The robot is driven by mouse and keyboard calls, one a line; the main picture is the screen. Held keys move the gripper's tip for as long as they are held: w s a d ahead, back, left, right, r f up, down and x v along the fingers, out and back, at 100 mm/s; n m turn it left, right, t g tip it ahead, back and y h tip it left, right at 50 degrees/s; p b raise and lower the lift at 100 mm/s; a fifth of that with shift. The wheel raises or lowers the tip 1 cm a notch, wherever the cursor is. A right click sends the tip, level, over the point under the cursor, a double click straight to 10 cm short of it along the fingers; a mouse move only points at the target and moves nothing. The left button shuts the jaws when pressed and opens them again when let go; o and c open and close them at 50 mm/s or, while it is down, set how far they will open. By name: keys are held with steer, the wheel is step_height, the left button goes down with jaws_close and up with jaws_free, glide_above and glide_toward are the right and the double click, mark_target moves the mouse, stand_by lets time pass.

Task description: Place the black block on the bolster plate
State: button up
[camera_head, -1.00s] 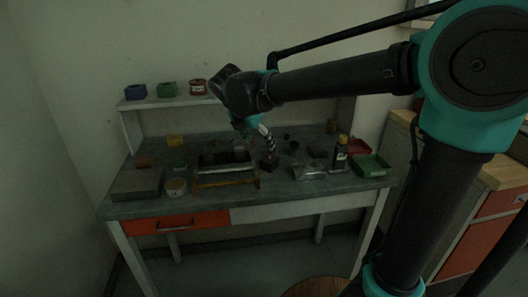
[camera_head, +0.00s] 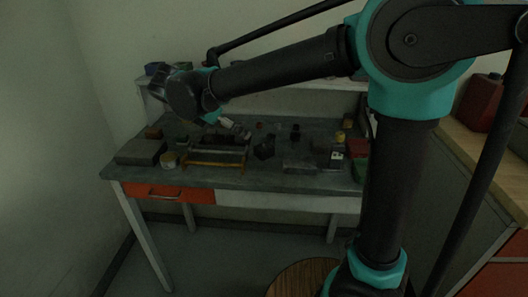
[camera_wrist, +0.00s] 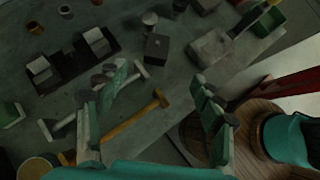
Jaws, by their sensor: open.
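The black block (camera_head: 264,149) stands upright on the workbench right of its middle; in the wrist view the dark block (camera_wrist: 157,47) shows a small mark on its top. A flat grey plate (camera_wrist: 212,46) lies close to the right of it, also in the head view (camera_head: 299,163). A thicker grey slab (camera_head: 140,152) lies at the bench's left end. I cannot tell which of these two is the bolster plate. My gripper (camera_wrist: 160,82) is open and empty, its fingers wide apart. In the head view my gripper (camera_head: 226,121) is above the bench, left of the block.
A wooden-handled hammer (camera_wrist: 132,116) lies in front of a dark holder (camera_wrist: 73,66) with pale blocks. A shelf runs behind.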

glide_toward(263, 146)
steer(key=x, duration=0.5)
steer(key=shift+d+f, duration=0.1)
steer(key=shift+d, duration=0.25)
steer(key=shift+a+x, duration=0.2)
steer(key=shift+x, duration=2.45)
steer(key=shift+w, duration=0.15)
steer(key=shift+c, duration=0.6)
jaws_close()
